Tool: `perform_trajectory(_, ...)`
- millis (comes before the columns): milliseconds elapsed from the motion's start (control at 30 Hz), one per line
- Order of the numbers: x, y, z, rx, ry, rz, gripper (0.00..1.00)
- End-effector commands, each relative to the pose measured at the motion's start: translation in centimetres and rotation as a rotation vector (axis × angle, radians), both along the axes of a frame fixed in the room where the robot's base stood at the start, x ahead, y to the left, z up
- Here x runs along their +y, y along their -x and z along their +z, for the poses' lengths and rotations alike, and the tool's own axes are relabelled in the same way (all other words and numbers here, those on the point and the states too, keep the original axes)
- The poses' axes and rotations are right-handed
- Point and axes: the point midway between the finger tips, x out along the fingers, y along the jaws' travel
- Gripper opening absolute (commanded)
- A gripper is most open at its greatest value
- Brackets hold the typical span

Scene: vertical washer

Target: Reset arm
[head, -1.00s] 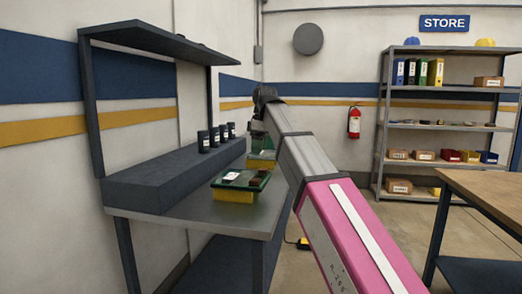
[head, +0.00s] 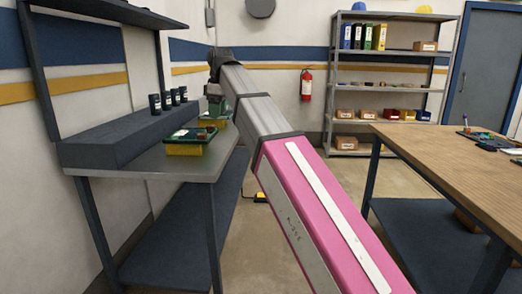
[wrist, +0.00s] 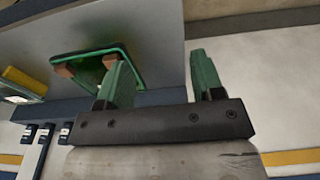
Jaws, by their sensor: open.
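My arm reaches forward from the lower right of the head view, pink near me and grey further out. Its dark end is over the far part of the grey workbench (head: 150,165). My gripper (wrist: 161,72) shows in the wrist view with two green fingers apart and nothing between them. A green tray (wrist: 128,57) with small brown blocks lies on the bench beyond the left finger, apart from it as far as I can tell. In the head view the fingers are hard to make out.
A yellow and green bin (head: 188,143) stands on the bench near its right edge. Several black containers (head: 168,99) stand on the raised ledge. A wooden table (head: 450,150) is at the right. Shelves (head: 385,88) and a fire extinguisher (head: 306,85) are at the back. Floor shows between bench and table.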

Motion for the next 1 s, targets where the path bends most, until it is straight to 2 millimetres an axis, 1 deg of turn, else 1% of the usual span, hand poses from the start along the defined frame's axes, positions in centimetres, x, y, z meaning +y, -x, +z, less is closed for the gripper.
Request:
perform_trajectory(33, -0.3, -0.1, -0.7, 0.003, 0.002, -0.012, 0.61)
perform_trajectory(267, -1.3, -0.9, -3.1, 0.007, 0.004, -0.066, 0.61)
perform_trajectory(367, -2.0, -1.3, -4.6, 0.01, 0.006, -0.099, 0.61)
perform_trajectory(567, -3.9, -2.2, -8.7, 0.019, 0.011, -0.188, 0.61)
perform_trajectory(667, -5.3, -2.6, -11.5, 0.025, 0.014, -0.25, 0.61)
perform_trajectory(767, -7.2, -3.0, -15.1, 0.033, 0.019, -0.334, 0.61)
perform_trajectory(800, -8.1, -3.1, -16.8, 0.037, 0.021, -0.371, 0.61)
perform_trajectory(967, -11.7, -3.3, -23.1, 0.048, 0.028, -0.522, 0.61)
perform_trajectory(1000, -12.6, -3.2, -24.6, 0.052, 0.031, -0.558, 0.61)
